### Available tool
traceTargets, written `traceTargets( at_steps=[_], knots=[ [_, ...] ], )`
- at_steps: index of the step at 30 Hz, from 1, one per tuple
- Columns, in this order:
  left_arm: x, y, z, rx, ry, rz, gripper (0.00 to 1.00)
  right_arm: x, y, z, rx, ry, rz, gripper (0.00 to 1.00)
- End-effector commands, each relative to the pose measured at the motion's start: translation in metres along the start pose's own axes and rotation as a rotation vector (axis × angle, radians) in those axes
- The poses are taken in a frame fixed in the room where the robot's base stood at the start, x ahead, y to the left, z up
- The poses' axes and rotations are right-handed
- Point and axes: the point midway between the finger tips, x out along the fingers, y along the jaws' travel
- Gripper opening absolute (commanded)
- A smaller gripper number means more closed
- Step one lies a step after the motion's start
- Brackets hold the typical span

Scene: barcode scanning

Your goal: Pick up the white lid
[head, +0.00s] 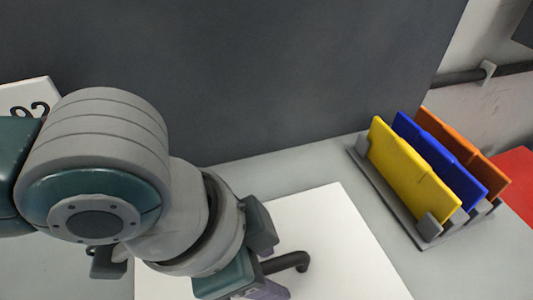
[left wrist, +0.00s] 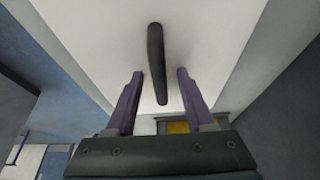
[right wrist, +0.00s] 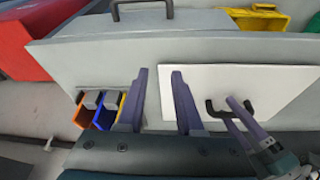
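The white lid (head: 340,235) lies flat on the grey table and has a dark bar handle (head: 290,262). The lid also shows in the left wrist view (left wrist: 95,45) and the right wrist view (right wrist: 200,90). My left gripper (left wrist: 161,74) is open, with the lower end of the handle (left wrist: 156,60) between its fingers in that view and a gap on each side. In the head view the left arm hides part of the lid and of the gripper. My right gripper (right wrist: 158,74) is open and empty; it is outside the head view.
A grey rack (head: 430,232) holding yellow, blue and orange panels (head: 412,170) stands right of the lid. A dark grey upright panel (head: 250,70) rises behind. A white card with digits (head: 30,95) is at left. The right wrist view shows a red box (right wrist: 35,35) and a yellow bin (right wrist: 258,20).

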Motion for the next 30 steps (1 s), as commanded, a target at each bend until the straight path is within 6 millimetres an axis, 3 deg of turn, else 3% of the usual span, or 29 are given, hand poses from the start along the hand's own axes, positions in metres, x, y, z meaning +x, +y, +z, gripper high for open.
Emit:
traceTargets(
  at_steps=[1,14,30],
  knots=[
    [-0.0001,0.0,0.0001,0.0,0.0,0.0,0.47,-0.0001,0.0005,0.0,-0.001,0.0,0.001,0.35],
    [-0.0003,-0.0001,0.0002,-0.001,0.0,0.0,0.0,-0.0001,0.0019,0.0,-0.005,0.0,0.005,0.35],
    [-0.0004,-0.0001,0.0001,0.0,0.0,0.0,0.0,-0.0003,0.0007,-0.0005,-0.001,0.002,0.002,0.35]
  ],
)
